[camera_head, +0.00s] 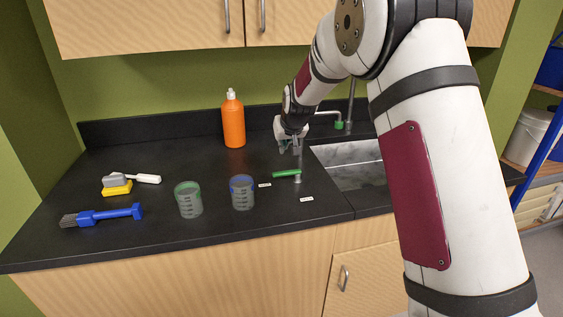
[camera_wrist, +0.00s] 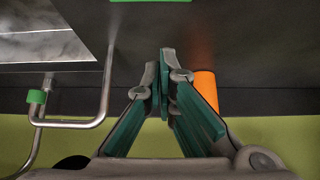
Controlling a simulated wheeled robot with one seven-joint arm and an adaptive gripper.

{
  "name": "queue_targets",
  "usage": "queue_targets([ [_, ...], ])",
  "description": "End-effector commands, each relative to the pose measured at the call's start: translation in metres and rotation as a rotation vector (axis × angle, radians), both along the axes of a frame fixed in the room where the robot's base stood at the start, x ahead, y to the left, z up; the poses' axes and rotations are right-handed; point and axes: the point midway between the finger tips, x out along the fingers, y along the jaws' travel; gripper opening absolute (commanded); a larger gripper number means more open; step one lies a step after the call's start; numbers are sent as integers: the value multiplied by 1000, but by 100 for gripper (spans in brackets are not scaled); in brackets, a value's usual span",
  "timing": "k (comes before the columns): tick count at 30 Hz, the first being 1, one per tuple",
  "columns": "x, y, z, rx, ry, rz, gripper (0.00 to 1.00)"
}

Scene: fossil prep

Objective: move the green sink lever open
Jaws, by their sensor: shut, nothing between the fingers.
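The green lever (camera_head: 286,173) is a short bar on a small metal post on the black counter, left of the sink (camera_head: 350,165). It points to the left in the head view. In the wrist view, part of a green bar (camera_wrist: 150,1) shows at the top edge, apart from my fingers. My gripper (camera_head: 291,147) is above the counter, behind the lever in the head view, and does not touch it. Its fingertips (camera_wrist: 167,58) are shut together with nothing between them. My arm hides part of the sink.
Two small labels (camera_head: 264,185) (camera_head: 306,199) lie near the lever. An orange bottle (camera_head: 233,122) stands behind left. Two beakers (camera_head: 188,200) (camera_head: 242,193), a blue brush (camera_head: 105,214) and a yellow block (camera_head: 117,188) are left. The faucet (camera_wrist: 103,95) has a green part (camera_wrist: 36,96).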

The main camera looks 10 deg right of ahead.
Motion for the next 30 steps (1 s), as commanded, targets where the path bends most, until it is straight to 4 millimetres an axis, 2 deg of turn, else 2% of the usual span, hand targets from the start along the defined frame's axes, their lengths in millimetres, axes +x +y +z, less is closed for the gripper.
queue_targets([
  [8,6,0,-8,0,2,0,0],
  [25,63,0,-80,0,2,0,0],
  [30,39,0,-76,1,2,-2,0],
])
